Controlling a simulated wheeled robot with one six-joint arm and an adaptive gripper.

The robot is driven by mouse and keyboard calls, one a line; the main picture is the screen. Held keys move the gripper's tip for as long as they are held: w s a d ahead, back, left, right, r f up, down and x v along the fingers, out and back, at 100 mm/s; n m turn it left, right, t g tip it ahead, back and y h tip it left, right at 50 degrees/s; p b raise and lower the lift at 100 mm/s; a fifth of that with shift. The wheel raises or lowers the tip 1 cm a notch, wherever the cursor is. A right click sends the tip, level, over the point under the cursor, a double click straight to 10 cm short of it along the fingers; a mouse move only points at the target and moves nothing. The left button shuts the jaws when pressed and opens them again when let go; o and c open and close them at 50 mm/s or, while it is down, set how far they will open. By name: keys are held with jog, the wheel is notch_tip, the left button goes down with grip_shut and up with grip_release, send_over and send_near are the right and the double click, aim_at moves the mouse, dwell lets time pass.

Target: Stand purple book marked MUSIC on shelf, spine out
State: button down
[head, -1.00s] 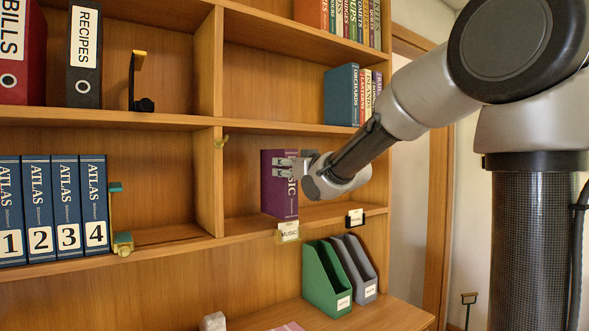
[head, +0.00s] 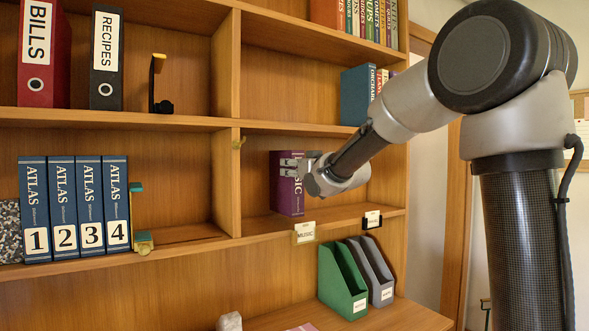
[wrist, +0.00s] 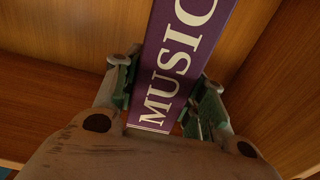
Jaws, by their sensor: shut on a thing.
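The purple book (head: 284,196) marked MUSIC stands upright in the shelf compartment above the MUSIC label (head: 305,233). Its lettered spine faces out toward my arm. My gripper (head: 291,168) is shut on the book across the spine edge, partly covering the lettering. In the wrist view the purple spine (wrist: 176,60) with white letters runs between the two green-padded fingers of my gripper (wrist: 165,100). The book's foot is at or very near the shelf board (head: 345,216); I cannot tell if it bears on it.
A wooden divider (head: 226,185) stands left of the book. Below are a green file holder (head: 340,285) and a grey one (head: 372,265). A second label (head: 372,220) sits on the shelf edge to the right. The shelf right of the book is clear.

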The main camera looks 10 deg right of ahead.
jog(key=shift+f, duration=1.1)
jog(key=c, duration=0.8)
grip_release()
jog(key=shift+o, duration=0.2)
jog(key=shift+f, duration=0.15)
jog(key=shift+s, duration=0.1)
